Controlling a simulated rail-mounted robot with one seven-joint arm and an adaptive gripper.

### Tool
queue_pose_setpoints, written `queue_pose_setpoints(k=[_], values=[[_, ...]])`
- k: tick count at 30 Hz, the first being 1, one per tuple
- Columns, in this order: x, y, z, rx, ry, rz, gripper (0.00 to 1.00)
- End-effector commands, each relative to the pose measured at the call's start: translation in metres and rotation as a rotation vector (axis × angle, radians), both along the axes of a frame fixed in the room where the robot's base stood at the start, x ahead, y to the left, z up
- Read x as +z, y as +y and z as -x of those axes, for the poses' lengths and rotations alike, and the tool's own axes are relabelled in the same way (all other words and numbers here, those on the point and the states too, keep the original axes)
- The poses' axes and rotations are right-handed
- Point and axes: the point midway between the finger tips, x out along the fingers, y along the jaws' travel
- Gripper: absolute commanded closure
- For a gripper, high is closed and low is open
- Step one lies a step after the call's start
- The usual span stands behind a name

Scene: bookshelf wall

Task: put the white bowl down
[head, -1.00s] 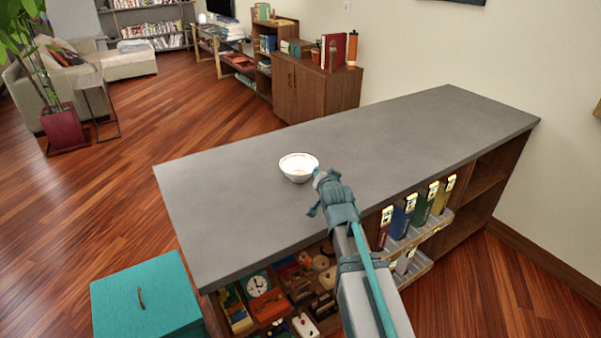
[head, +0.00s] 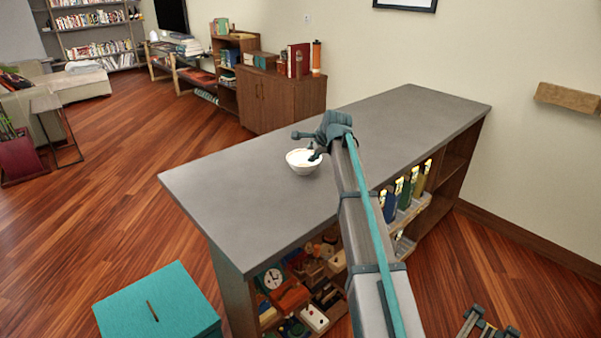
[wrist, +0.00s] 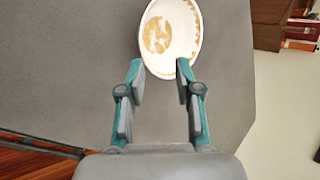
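The white bowl (head: 303,161) sits upright on the grey top of the low bookshelf (head: 235,180), near its left end. In the wrist view the bowl (wrist: 172,35) shows its inside, with a tan pattern at the bottom and along the rim. My gripper (head: 309,144) is at the bowl's right and far side. Whether either touches the bowl cannot be told.
The grey top is otherwise clear. Books (head: 405,190) and small items (head: 300,290) fill the shelves below. A teal box (head: 160,303) stands on the floor at the lower left. A wooden cabinet (head: 283,98) with books stands against the back wall.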

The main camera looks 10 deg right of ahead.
Motion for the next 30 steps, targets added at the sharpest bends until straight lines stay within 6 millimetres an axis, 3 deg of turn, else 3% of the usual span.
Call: queue_pose_setpoints(k=[8, 21, 30], values=[[-0.013, 0.010, 0.016, -0.123, 0.150, -0.148, 0.66], [-0.053, 0.021, -0.012, -0.133, 0.151, -0.152, 0.66], [-0.068, 0.023, -0.027, -0.133, 0.151, -0.152, 0.66]])
